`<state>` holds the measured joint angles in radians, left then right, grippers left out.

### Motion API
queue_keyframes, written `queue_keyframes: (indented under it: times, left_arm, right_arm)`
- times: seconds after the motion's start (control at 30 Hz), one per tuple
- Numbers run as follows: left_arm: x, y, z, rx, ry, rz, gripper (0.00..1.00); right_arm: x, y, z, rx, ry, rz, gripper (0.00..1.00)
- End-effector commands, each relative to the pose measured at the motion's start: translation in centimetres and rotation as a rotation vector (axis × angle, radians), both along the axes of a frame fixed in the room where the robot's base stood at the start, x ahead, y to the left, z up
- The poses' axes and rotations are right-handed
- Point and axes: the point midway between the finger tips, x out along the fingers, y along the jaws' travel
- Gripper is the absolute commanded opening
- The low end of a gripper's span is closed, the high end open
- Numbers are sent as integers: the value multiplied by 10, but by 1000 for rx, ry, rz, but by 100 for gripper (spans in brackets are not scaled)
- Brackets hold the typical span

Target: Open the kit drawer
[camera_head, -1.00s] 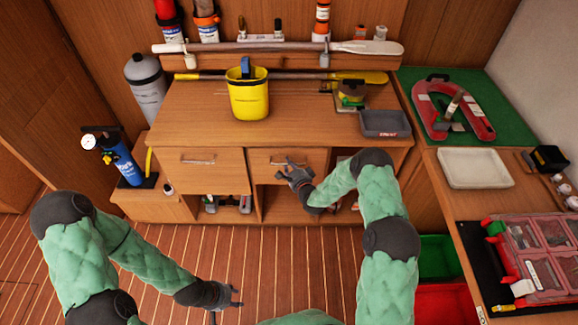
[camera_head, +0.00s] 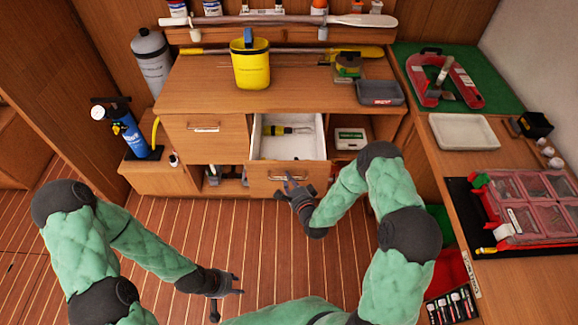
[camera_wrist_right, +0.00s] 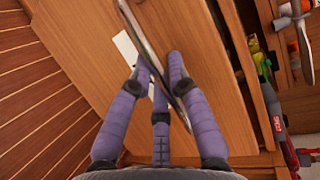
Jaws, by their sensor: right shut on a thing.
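The kit drawer (camera_head: 288,174) is pulled well out from the bench, and its white inside shows. A yellow and black tool (camera_head: 290,130) lies in it. My right gripper (camera_head: 287,181) is at the drawer's front, shut on the metal bar handle (camera_head: 268,177). In the right wrist view the fingers (camera_wrist_right: 165,75) close around the handle (camera_wrist_right: 150,55) in front of the wooden drawer face (camera_wrist_right: 90,60). My left gripper (camera_head: 237,284) hangs empty over the floor, apart from everything, with its fingers apart.
A second drawer (camera_head: 204,139) to the left is closed. A yellow bucket (camera_head: 250,68) and a grey tray (camera_head: 380,92) stand on the bench (camera_head: 205,90). An open cubby right of the drawer holds a white box (camera_head: 350,138). Floor in front is clear.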

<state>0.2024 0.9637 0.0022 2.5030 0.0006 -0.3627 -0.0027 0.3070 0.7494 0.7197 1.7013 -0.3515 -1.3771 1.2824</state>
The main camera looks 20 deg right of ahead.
Motion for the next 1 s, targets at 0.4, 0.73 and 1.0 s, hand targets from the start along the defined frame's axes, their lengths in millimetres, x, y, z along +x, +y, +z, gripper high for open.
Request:
queue_keyframes:
  times: [0.4, 0.73, 1.0]
  left_arm:
    - [0, 0, 4, 0, 1, 0, 40]
    - [0, 0, 4, 0, 1, 0, 40]
    - [0, 0, 4, 0, 1, 0, 40]
  right_arm:
    - [-42, 12, -1, 0, 3, -1, 0]
    - [-44, 12, -1, 1, 1, -1, 0]
    - [-43, 12, -1, 0, 1, -1, 43]
